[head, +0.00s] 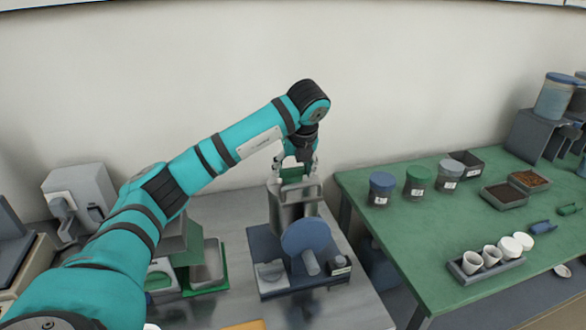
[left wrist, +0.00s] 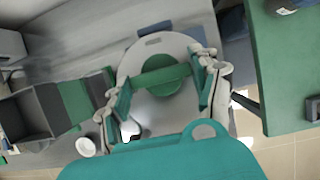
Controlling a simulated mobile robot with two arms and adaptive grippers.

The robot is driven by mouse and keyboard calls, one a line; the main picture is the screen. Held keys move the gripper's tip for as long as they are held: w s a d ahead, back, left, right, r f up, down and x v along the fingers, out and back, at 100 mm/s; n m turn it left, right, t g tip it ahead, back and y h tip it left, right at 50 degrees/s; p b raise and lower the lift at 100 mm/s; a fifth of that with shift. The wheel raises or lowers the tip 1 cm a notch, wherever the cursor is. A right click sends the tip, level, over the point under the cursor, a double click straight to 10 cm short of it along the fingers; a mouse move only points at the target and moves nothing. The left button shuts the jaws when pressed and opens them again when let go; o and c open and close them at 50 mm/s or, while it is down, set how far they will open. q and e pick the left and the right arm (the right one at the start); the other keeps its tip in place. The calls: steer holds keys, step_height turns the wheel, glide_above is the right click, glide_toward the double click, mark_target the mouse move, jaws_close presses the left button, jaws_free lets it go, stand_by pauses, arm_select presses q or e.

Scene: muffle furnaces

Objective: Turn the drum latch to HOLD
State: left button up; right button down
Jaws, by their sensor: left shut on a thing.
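A grey device with a drum-like blue disc (head: 306,235) and a grey peg on its front stands on a blue base (head: 262,243) on the metal bench. My left gripper (head: 298,166) points down at the top of this device. It is shut on a green bar (left wrist: 160,79), which spans between the two fingers in the left wrist view and lies across a grey plate with a round green part. The fingers (left wrist: 162,85) press at the ends of the bar. I cannot read any HOLD marking. My right gripper is not in view.
The metal bench (head: 330,310) holds a green-and-grey tray (head: 210,272) left of the device. A green table (head: 420,240) at right carries lidded jars (head: 382,188), dark trays (head: 504,196) and a rack of white cups (head: 482,265). The wall behind is bare.

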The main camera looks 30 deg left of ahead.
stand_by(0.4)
arm_select(q)
steer(key=o, duration=1.2)
steer(key=v, duration=1.2)
steer(key=shift+d+f, duration=0.1)
